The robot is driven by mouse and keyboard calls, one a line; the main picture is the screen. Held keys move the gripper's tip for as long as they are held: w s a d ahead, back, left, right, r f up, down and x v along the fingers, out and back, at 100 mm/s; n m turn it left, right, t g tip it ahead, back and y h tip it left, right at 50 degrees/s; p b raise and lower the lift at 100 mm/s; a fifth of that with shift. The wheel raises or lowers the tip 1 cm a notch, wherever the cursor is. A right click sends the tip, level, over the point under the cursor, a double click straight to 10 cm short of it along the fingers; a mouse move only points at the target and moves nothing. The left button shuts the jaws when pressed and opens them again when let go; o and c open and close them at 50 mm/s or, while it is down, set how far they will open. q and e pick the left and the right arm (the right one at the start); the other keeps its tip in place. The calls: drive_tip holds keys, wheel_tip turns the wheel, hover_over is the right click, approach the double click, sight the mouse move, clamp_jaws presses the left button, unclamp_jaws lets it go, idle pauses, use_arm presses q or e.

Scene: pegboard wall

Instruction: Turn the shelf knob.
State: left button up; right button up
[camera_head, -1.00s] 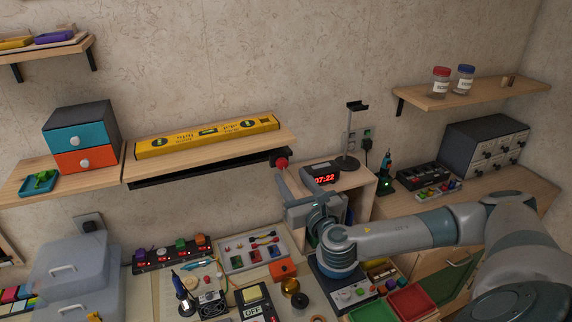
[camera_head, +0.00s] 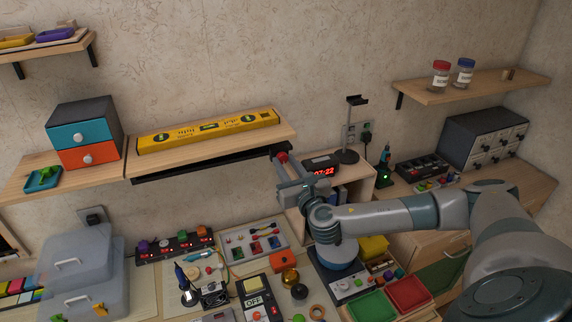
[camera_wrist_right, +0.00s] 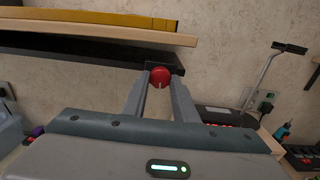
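The red shelf knob (camera_head: 282,157) is at the right end of the dark rail under the middle wooden shelf (camera_head: 210,134). In the right wrist view the knob (camera_wrist_right: 160,77) shows round, with a small pale mark at its lower edge. My right gripper (camera_head: 284,167) points up at the knob. In the right wrist view its two fingers (camera_wrist_right: 160,82) are apart, one at each side of the knob. I cannot tell whether they touch it. My left gripper is not in view.
A yellow spirit level (camera_head: 208,131) lies on the shelf above the knob. A clock (camera_head: 321,166) and a stand (camera_head: 350,135) are close on the right, on a small cabinet. The bench below is crowded with gadgets and red and green trays (camera_head: 408,294).

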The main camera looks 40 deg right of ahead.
idle(0.3)
drive_tip(key=shift+f+m+b, duration=0.2)
drive_tip(key=shift+m+b, duration=1.7)
drive_tip(key=shift+m, duration=0.3)
drive_tip(key=m+b, duration=0.3)
drive_tip(key=m, duration=0.2)
drive_tip(key=shift+a+r+m, duration=0.1)
drive_tip(key=shift+m, duration=0.2)
drive_tip(key=m+b, duration=0.1)
drive_tip(key=m, duration=0.2)
drive_tip(key=shift+m, duration=0.3)
drive_tip(key=m, duration=0.4)
drive_tip(key=shift+r+b, duration=0.2)
drive_tip(key=shift+b, duration=0.2)
